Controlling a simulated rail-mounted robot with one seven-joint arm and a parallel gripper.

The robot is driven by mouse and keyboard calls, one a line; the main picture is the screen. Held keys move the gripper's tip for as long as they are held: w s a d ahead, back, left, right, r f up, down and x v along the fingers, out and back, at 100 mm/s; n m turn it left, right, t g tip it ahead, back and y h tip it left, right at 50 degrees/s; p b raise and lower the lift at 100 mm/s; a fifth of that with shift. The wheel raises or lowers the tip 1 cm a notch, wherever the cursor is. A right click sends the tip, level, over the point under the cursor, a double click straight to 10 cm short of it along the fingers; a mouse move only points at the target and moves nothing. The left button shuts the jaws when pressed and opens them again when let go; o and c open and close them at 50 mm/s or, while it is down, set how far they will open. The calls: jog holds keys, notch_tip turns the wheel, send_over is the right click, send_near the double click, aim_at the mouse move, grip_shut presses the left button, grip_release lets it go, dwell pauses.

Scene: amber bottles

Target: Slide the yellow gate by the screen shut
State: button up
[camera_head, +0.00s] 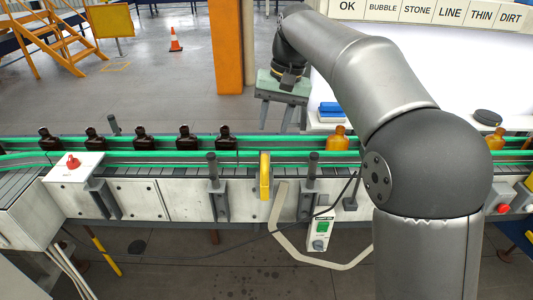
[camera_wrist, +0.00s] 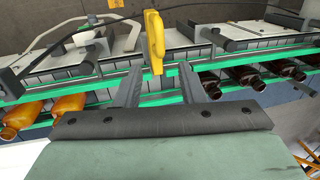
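The yellow gate (camera_head: 265,175) is a narrow upright yellow piece at the near edge of the conveyor, between the dark bottles on the left and an amber bottle on the right. It also shows in the wrist view (camera_wrist: 154,42), top centre, beyond my fingertips. My gripper (camera_head: 276,123) has a pale green body and two grey fingers. It hangs at the far side of the conveyor, behind the gate and apart from it. In the wrist view my gripper (camera_wrist: 159,72) has its fingers spread with nothing held between them. The lit screen (camera_head: 400,65) is at the upper right, partly behind my arm.
Several dark bottles (camera_head: 185,138) stand on the belt to the left. An amber bottle (camera_head: 339,138) stands right of the gate. Green rails (camera_head: 110,156) run along the conveyor. Dark posts (camera_head: 212,170) flank the gate. A blue item (camera_head: 330,110) lies below the screen.

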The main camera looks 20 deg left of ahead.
aim_at(265, 157)
jog(key=f, duration=0.3)
jog(key=a+f, duration=0.1)
jog(key=f, duration=0.5)
jog(key=shift+s+a+f, duration=0.15)
jog(key=shift+s+a, duration=0.1)
jog(key=shift+a, duration=0.1)
grip_shut()
